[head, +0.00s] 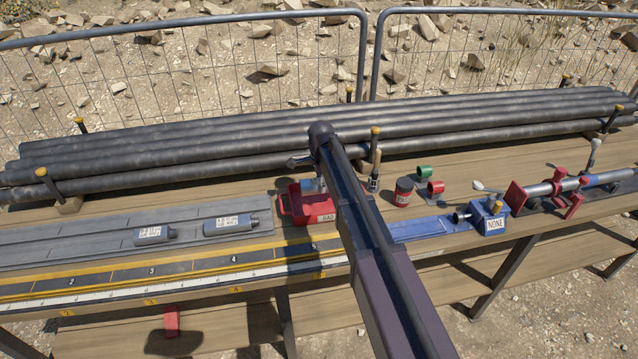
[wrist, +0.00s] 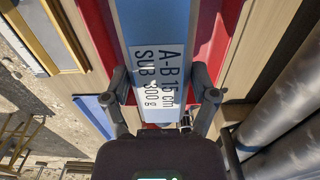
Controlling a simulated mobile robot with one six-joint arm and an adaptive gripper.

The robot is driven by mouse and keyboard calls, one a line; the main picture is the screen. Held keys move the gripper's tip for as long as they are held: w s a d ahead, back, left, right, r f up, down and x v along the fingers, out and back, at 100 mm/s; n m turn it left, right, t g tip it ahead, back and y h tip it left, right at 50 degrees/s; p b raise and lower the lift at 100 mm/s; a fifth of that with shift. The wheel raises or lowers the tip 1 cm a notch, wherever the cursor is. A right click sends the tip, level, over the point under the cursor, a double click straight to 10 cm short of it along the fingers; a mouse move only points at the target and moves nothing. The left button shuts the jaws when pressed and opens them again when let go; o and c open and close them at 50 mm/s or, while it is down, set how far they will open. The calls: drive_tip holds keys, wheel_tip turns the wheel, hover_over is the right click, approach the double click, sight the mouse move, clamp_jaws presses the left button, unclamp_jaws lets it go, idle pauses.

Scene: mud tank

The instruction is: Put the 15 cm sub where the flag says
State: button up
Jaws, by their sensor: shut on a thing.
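In the head view my arm hides most of the gripper and sub. The bin's label appears to read "BAD". A blue block (head: 489,212) at right carries a plate (head: 495,224) reading "NONE".
Two labelled grey subs (head: 155,236) (head: 237,225) lie on the grey tray (head: 80,229) at left. A ruler strip (head: 150,285) runs along the front. Long black pipes (head: 220,140) lie behind. A red pot (head: 402,192) and a red-clamped shaft (head: 545,190) stand at right.

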drive_tip(key=shift+f+b, duration=2.55)
drive_tip(key=shift+f, duration=0.35)
drive_tip(key=shift+f+b, duration=0.3)
drive_tip(key=o, duration=1.2)
drive_tip(key=shift+w, duration=0.1)
wheel_tip(320, 180, up, 7)
drive_tip(key=p, duration=0.7)
